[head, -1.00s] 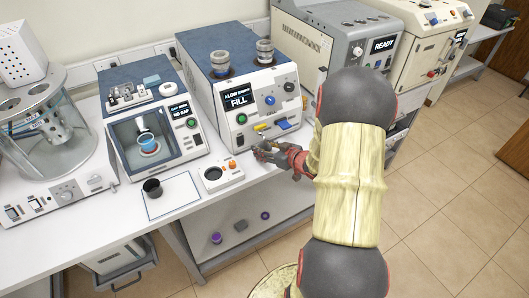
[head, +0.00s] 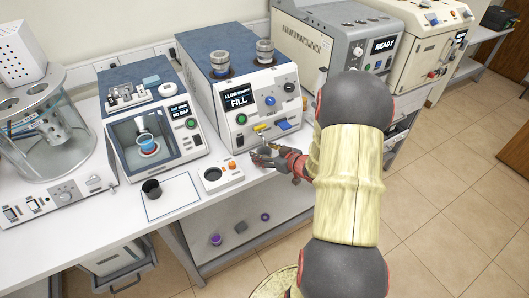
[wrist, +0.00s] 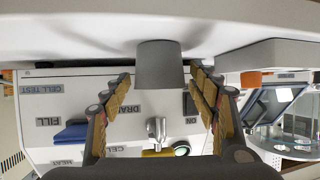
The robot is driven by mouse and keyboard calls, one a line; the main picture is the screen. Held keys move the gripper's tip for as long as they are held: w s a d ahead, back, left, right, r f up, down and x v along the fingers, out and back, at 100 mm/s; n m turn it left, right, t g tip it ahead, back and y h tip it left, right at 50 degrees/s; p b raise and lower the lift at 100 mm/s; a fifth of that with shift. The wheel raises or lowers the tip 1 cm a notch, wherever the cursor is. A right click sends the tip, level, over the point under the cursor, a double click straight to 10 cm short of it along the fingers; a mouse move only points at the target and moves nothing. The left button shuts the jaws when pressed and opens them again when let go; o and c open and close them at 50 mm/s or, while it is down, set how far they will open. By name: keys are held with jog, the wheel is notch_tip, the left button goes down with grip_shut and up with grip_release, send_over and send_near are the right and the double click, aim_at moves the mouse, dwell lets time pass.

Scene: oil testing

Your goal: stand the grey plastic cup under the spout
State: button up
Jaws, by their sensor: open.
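The wrist view is upside down, with the white bench at its top. The grey plastic cup (wrist: 160,65) stands upright on the bench there, between the fingertips. My gripper (wrist: 160,85) is open, with a gap visible on both sides of the cup. The metal spout (wrist: 156,128) of the FILL machine lines up sideways with the cup, its tip a little above the rim; depth between them is hard to judge. In the head view my gripper (head: 262,154) is low in front of this machine (head: 235,95), and the cup is not clearly distinguishable there.
A black cup (head: 152,188) stands on a white outlined mat (head: 178,196) to the left. A small device with an orange button (head: 221,175) sits just left of my gripper. The bench's front edge is close.

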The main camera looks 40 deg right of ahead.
jog(key=shift+r, duration=0.15)
jog(key=shift+s+r, duration=0.2)
jog(key=shift+s, duration=0.05)
jog(key=p+v, duration=0.3)
jog(key=v, duration=0.8)
jog(key=w+a+r+g+h, duration=0.2)
jog(key=r, duration=0.6)
jog(key=w+a+r+g+h, duration=0.2)
jog(key=w+a+r+h, duration=0.1)
jog(key=r, duration=0.4)
jog(key=s+a+r+g+y, duration=0.1)
jog(key=s+a+r, duration=0.1)
jog(key=s+a, duration=0.3)
jog(key=s+a+r+g+y, duration=0.1)
jog(key=s+a, duration=0.4)
jog(key=a, duration=0.7)
jog(key=s+a+r+g+y, duration=0.1)
jog(key=s+a+r+y, duration=0.2)
jog(key=s+a, duration=0.3)
jog(key=a, duration=0.3)
jog(key=shift+d+r, duration=0.1)
